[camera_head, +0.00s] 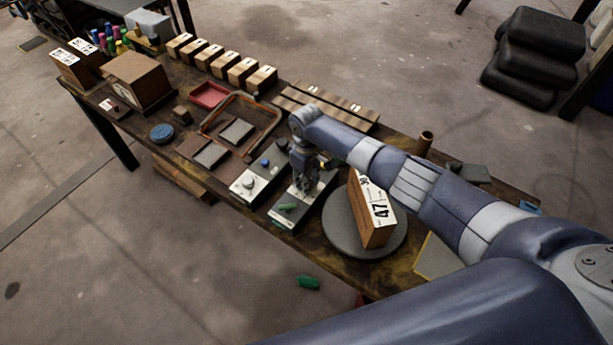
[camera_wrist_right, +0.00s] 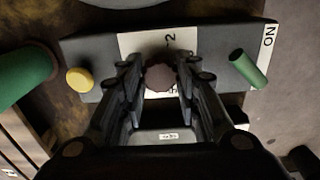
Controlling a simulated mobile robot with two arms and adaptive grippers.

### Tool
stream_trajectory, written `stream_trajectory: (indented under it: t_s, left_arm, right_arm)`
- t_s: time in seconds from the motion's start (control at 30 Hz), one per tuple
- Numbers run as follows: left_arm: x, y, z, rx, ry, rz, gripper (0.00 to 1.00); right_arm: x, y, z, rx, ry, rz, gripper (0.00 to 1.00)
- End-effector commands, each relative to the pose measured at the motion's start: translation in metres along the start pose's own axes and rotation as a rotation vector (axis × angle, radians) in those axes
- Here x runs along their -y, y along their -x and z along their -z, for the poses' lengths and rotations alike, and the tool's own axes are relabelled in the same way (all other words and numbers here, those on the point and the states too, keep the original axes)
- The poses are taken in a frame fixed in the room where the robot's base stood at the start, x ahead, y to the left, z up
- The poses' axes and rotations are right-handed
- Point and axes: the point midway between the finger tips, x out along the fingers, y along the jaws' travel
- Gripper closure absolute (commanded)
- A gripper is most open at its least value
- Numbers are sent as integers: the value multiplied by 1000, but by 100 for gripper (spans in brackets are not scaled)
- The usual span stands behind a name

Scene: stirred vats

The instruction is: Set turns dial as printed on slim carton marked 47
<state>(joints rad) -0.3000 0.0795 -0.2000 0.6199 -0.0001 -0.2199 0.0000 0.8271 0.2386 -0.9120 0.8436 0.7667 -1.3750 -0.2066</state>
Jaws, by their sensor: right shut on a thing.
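The slim carton marked 47 (camera_head: 378,222) stands on a grey round plate (camera_head: 347,236), its white label facing up and right; the smaller print beside the 47 is hard to read. Left of it is a grey control box (camera_head: 283,217) with a green lever (camera_head: 287,207). My right gripper (camera_head: 303,192) points down over this box. In the right wrist view its fingers (camera_wrist_right: 160,85) are closed around a dark round dial (camera_wrist_right: 160,77) on a white scale strip; a 2 shows, other marks are partly covered. My left gripper is not in view.
The right wrist view also shows a yellow button (camera_wrist_right: 79,79), the green lever (camera_wrist_right: 248,68) near an ON label, and a green cylinder (camera_wrist_right: 25,76). Another control box (camera_head: 257,181) stands close to the left. A brown cup (camera_head: 424,143) stands behind my right arm. A green object (camera_head: 308,283) lies on the floor.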

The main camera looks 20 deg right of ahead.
Motion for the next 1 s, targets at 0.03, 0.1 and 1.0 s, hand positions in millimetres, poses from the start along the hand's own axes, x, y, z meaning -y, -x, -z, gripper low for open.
stream_trajectory:
  t_s: [0.03, 0.1, 1.0]
  left_arm:
    - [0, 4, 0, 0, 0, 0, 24]
    - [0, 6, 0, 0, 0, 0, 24]
    - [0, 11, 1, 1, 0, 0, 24]
  right_arm:
    - [0, 2, 0, 0, -28, 0, 94]
    - [0, 2, 0, 0, -67, 0, 94]
    - [-1, 1, 0, -1, -178, -2, 49]
